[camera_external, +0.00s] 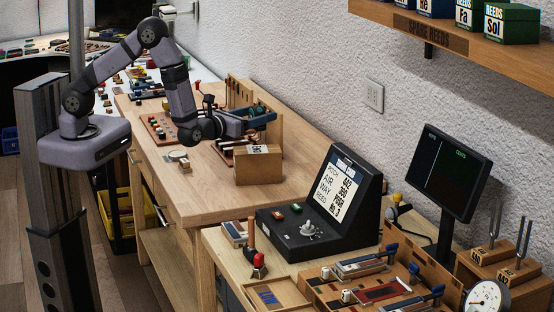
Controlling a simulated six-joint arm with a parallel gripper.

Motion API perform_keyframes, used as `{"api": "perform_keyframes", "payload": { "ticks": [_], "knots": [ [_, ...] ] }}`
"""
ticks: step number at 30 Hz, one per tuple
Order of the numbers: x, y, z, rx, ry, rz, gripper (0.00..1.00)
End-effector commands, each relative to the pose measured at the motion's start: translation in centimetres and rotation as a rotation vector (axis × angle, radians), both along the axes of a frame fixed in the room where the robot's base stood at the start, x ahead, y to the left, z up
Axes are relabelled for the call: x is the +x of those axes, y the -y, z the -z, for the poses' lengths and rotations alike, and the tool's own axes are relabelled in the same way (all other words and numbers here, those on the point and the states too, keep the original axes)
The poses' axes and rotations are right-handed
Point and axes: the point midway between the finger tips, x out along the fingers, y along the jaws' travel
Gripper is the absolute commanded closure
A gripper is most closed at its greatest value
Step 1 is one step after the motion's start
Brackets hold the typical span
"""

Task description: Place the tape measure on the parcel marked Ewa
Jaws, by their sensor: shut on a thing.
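A brown cardboard parcel (258,167) stands on the wooden bench, with a white label bearing dark marks on its top. The lettering is too small for me to read as a name. My gripper (244,128) is low over the bench, just behind and above the parcel's left part in the picture. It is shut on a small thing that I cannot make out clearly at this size. I cannot pick out the tape measure for certain. I cannot tell whether the gripper or its load touches the parcel.
A blue clamp-like tool (262,117) and a wooden rack (245,95) stand close behind my gripper. A small round pale item (178,156) lies left of the parcel. A black console (320,212) stands in front, right of the parcel. The bench's front left is clear.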

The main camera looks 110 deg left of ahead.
Motion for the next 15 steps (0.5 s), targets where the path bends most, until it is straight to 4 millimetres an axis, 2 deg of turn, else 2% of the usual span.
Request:
{"api": "perform_keyframes", "payload": {
  "ticks": [6, 15],
  "knots": [
    [0.0, 0.0, 2.2, 0.003, 0.001, 0.0, 0.7],
    [0.1, 0.0, 2.9, 0.003, 0.003, 0.0, 0.7]
  ]
}}
